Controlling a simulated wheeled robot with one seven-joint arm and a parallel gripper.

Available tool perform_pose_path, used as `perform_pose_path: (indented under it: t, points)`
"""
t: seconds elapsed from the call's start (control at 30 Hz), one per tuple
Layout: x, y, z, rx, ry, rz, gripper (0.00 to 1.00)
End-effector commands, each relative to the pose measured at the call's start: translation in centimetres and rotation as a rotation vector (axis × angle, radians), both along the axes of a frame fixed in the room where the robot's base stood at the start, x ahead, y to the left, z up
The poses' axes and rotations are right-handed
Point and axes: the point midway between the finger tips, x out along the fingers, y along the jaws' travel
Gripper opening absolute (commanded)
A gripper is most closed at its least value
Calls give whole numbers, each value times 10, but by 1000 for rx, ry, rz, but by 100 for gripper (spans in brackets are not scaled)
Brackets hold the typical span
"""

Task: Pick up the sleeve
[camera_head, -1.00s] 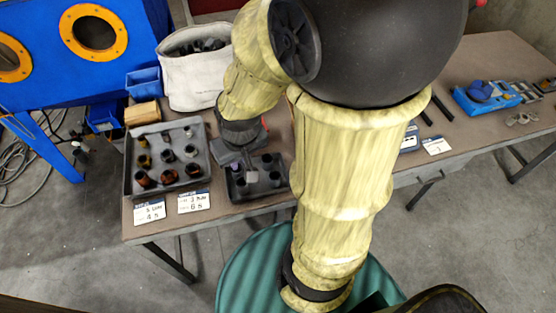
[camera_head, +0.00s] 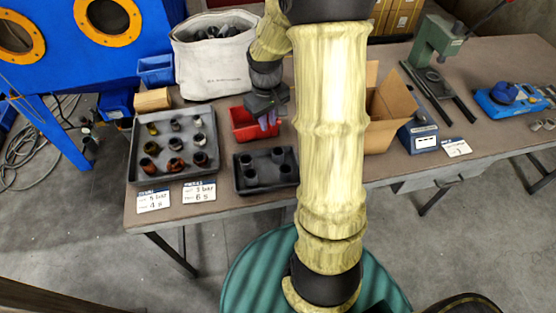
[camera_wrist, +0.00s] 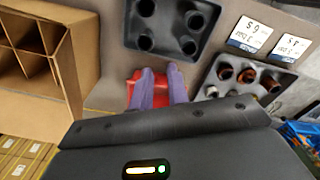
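My gripper (camera_head: 268,118) is above the red bin (camera_head: 250,124), behind the small dark tray (camera_head: 242,190). Its two purple fingers (camera_wrist: 161,80) stand apart in the wrist view, with no object seen between them. The small dark tray holds several dark, upright, hollow cylinders (camera_head: 278,155), which look like sleeves; the wrist view also shows them (camera_wrist: 146,43). The larger grey tray (camera_head: 134,150) on the left holds amber, brown and grey cylindrical parts (camera_head: 175,164). I cannot tell which piece is the task's sleeve.
A white fabric bin (camera_head: 210,75) stands behind the trays. An open cardboard box (camera_head: 385,115) is right of my arm; its dividers show in the wrist view (camera_wrist: 45,55). A green press (camera_head: 438,40) stands farther right. Label cards (camera_head: 153,201) lie along the table's front edge.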

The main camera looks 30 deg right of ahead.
Motion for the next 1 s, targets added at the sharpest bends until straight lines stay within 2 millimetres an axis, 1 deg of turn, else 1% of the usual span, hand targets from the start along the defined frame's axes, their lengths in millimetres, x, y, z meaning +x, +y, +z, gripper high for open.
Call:
perform_pose_path:
  t: [0.03, 0.13, 0.43, 0.57, 0.67, 1.0]
  points:
    - [6, -10, -11, 6, 11, 1, 17]
    - [12, -19, -16, 11, 24, 15, 17]
    - [13, -20, -15, 11, 25, 18, 17]
    - [12, -20, -21, 12, 26, 18, 17]
    - [12, -19, -35, 13, 30, 18, 17]
    - [12, -19, -95, 13, 30, 18, 17]
